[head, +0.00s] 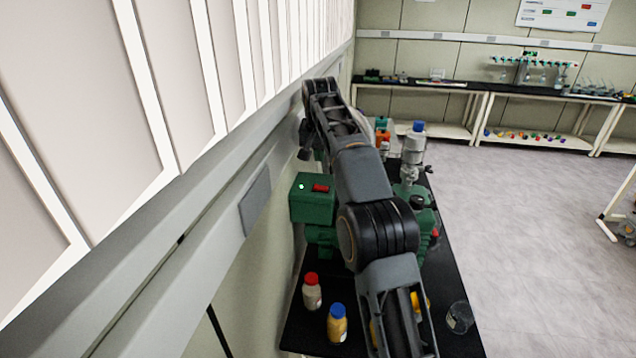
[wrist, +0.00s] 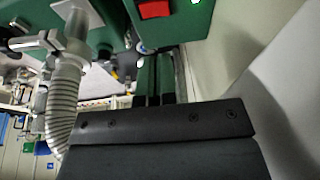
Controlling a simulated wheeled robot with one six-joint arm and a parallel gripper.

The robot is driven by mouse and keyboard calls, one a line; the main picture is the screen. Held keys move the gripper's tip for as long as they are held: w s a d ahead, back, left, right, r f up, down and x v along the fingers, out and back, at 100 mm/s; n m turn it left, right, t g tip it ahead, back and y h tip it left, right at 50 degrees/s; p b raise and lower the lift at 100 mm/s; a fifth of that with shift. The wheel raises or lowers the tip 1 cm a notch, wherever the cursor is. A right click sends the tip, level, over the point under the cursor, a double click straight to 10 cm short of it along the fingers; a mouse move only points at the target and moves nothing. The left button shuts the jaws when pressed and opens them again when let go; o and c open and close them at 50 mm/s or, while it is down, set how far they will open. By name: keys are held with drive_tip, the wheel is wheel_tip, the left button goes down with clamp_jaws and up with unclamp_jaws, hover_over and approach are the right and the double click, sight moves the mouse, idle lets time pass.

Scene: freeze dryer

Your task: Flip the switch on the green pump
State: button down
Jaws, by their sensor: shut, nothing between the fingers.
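The green pump (head: 313,208) stands on the black bench beside the wall, left of my arm. Its red switch (head: 320,188) is on top, beside a lit green light (head: 301,186). In the wrist view the red switch (wrist: 154,10) is at the top edge on the green housing (wrist: 185,28), with the green light (wrist: 195,2) partly cut off. My gripper (wrist: 155,78) is shut and empty, its dark fingers pointing toward the housing below the switch. I cannot tell the gap between fingertips and pump. In the head view my arm mostly hides the gripper.
A red-capped bottle (head: 312,291), a yellow blue-capped bottle (head: 337,323) and a glass beaker (head: 459,317) stand near the bench front. A metal fitting with a blue top (head: 414,145) rises right of my arm. A ribbed hose (wrist: 62,105) runs left of the fingers. The wall is close.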

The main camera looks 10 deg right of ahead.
sight(317, 186)
drive_tip(key=x, duration=0.5)
drive_tip(key=b+x, duration=0.1)
drive_tip(key=x, duration=0.2)
drive_tip(key=shift+s+a+f, duration=0.2)
drive_tip(key=shift+a+f, duration=0.05)
drive_tip(key=shift+a, duration=0.1)
drive_tip(key=shift+f, duration=0.7)
drive_tip(key=shift+a, duration=0.1)
